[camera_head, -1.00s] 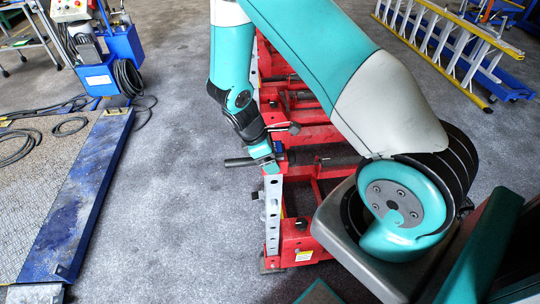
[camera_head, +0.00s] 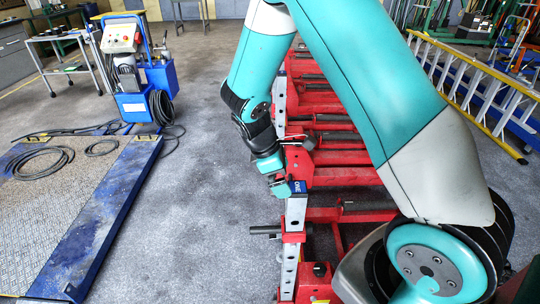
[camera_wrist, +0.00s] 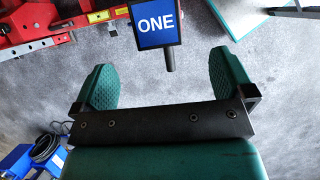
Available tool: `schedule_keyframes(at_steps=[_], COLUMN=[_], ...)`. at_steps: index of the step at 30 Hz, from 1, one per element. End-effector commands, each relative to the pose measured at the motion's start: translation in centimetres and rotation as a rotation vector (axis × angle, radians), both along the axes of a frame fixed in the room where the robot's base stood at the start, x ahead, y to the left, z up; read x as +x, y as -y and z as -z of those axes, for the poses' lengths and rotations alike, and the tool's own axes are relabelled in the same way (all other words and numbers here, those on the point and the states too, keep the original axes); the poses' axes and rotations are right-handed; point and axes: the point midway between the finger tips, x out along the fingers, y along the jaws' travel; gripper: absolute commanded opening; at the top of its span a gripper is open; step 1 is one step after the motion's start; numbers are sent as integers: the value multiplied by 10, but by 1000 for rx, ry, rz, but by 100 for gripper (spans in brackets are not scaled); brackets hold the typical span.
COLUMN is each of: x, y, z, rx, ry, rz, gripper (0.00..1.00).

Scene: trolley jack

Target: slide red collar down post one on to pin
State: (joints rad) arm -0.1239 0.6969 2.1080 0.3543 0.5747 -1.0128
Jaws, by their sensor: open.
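Post one (camera_head: 296,212) is a pale perforated upright at the near left corner of the red frame. A blue sign reading ONE (camera_head: 298,187) shows at its upper part, and it also shows in the wrist view (camera_wrist: 156,24). A red collar-like piece (camera_head: 293,236) surrounds the post lower down, level with a dark pin (camera_head: 264,230) that sticks out left. Whether it touches the pin I cannot tell. My gripper (camera_head: 279,186) is beside the sign, above the red piece. In the wrist view my gripper (camera_wrist: 160,68) is open, with nothing gripped between its green fingers.
The red frame (camera_head: 345,177) with several bars stands right of the post, partly behind my arm. A blue-edged platform (camera_head: 105,215) lies at left, with a blue machine (camera_head: 158,78) behind it. A yellow ladder (camera_head: 475,85) is at right. Grey floor between platform and post is clear.

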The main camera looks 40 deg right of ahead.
Motion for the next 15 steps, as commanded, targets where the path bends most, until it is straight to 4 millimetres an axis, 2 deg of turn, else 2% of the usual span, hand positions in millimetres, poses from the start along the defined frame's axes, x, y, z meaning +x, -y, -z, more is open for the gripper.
schedule_keyframes(at_steps=[3,7,12,15], x=[8,13,17,18], y=[-10,-19,-25,-27], z=[-28,-53,-72,-77], rx=[1,0,-1,-1], ry=[6,4,2,0], rz=[-1,-2,-1,1], gripper=[100,100,100,100])
